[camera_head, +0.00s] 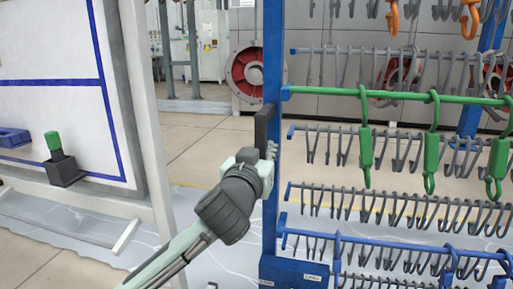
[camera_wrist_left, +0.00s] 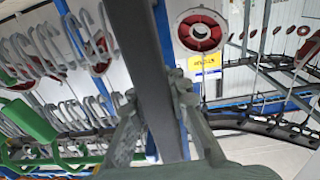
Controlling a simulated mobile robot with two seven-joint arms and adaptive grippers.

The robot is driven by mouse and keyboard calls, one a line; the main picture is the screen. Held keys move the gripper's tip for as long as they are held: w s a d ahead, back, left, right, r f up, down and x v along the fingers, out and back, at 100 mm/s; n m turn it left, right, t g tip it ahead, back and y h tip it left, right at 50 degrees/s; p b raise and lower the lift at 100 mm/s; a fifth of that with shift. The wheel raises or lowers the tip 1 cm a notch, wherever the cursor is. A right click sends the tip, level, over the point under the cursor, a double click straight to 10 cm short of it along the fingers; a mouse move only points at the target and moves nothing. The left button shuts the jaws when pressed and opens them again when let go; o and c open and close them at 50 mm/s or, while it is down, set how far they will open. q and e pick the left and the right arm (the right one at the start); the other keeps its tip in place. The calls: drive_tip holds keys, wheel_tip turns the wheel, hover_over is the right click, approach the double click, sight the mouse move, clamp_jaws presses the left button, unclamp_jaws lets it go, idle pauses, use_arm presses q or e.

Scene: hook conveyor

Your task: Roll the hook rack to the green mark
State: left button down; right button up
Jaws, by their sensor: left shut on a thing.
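The hook rack has a blue upright post (camera_head: 272,60) and several horizontal rails with grey hooks, filling the right half of the head view. One rail is green (camera_head: 400,95) with green hooks hanging from it. A dark upright handle (camera_head: 264,128) is on the left side of the post. My left gripper (camera_head: 268,156) is shut on this handle. In the left wrist view the handle (camera_wrist_left: 150,75) runs between the fingers of the left gripper (camera_wrist_left: 157,98). I cannot make out a green mark on the floor. My right gripper is not in view.
A white board (camera_head: 60,60) with blue lines stands at the left, with a dark holder (camera_head: 65,172) carrying a green-topped piece. A red round fan (camera_head: 250,75) is on the back wall. Tiled floor (camera_head: 200,140) shows between board and rack.

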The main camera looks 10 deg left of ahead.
use_arm(q)
drive_tip(key=shift+a+y, duration=0.3)
drive_tip(key=shift+a, duration=0.6)
drive_tip(key=c, duration=1.4)
unclamp_jaws()
drive_tip(key=shift+a, duration=0.1)
drive_tip(key=shift+d, duration=0.2)
drive_tip(key=s, duration=0.7)
drive_tip(key=shift+s+a, duration=0.2)
drive_tip(key=shift+s, duration=0.05)
